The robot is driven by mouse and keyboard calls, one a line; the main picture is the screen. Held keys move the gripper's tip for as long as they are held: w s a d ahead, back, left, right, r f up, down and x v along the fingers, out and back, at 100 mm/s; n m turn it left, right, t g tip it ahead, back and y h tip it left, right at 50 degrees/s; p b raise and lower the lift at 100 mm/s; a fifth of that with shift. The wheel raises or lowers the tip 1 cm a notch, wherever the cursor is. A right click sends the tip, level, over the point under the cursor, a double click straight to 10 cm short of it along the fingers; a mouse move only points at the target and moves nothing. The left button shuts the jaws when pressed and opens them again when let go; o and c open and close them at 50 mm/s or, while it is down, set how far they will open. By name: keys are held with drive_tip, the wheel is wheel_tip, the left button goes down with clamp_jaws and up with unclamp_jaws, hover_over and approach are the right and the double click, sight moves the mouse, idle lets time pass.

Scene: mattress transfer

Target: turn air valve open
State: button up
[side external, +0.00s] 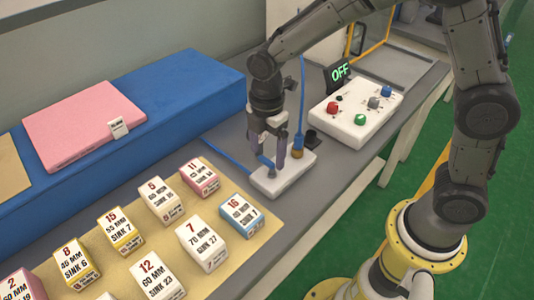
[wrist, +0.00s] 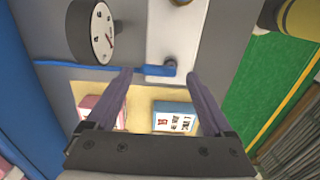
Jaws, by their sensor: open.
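The air valve sits on a white block (side external: 285,175) on the grey table, and this block also shows in the wrist view (wrist: 176,38). In the wrist view a blue part with a rounded end (wrist: 170,68) lies across the block's near end; I cannot tell where the valve handle ends and the hose begins. My gripper (side external: 273,161) points down over the block in the side view. Its two fingers (wrist: 160,76) are apart, one on each side of the blue part, with nothing clearly held. The fingers partly hide the valve in the side view.
A round gauge (wrist: 102,32) stands left of the block in the wrist view. A control box (side external: 356,112) with coloured buttons and an OFF display (side external: 340,72) is behind. Several labelled foam blocks (side external: 202,246) stand close in front. A blue mattress (side external: 180,90) carries a pink slab (side external: 80,125).

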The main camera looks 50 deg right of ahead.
drive_tip(key=shift+f, duration=0.75)
drive_tip(key=c, duration=1.4)
drive_tip(key=shift+o, duration=0.2)
